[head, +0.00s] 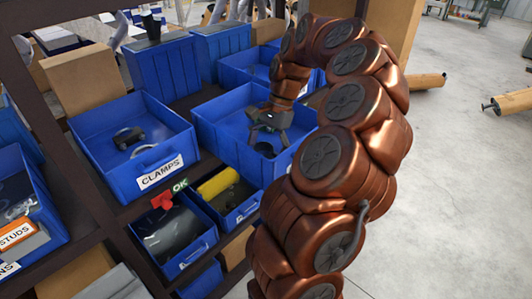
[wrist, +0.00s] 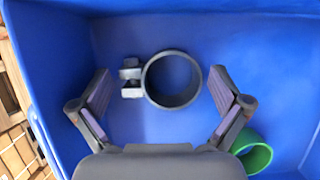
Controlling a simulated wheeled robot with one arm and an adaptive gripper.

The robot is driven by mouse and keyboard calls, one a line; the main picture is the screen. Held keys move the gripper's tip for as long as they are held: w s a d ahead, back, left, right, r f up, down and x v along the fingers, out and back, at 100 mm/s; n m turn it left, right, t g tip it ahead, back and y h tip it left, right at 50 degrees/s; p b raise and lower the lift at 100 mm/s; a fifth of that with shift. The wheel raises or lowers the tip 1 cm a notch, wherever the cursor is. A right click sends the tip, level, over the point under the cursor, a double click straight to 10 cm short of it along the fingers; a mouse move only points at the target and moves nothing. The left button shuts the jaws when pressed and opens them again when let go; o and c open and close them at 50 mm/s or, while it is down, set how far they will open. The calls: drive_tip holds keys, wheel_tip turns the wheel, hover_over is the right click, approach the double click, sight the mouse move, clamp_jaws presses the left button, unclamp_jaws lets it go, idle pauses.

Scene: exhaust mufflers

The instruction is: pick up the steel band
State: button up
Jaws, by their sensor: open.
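The steel band (wrist: 172,104) is a grey ring with a bolted lug on its left side. It lies on the floor of a blue bin (head: 218,142), seen from above in the wrist view. My gripper (wrist: 160,88) is open and empty, with one finger to the left of the band and one to the right, both apart from it in the picture. In the head view, my gripper (head: 268,124) points down into the bin. A dark round shape below it there may be the band, partly hidden by the gripper.
The bin's blue walls surround my gripper. A bin labelled CLAMPS (head: 118,178) holding rings stands to the left. Smaller bins sit below. Open floor (head: 450,180) lies right.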

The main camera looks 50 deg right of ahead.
drive_tip(key=c, duration=1.1)
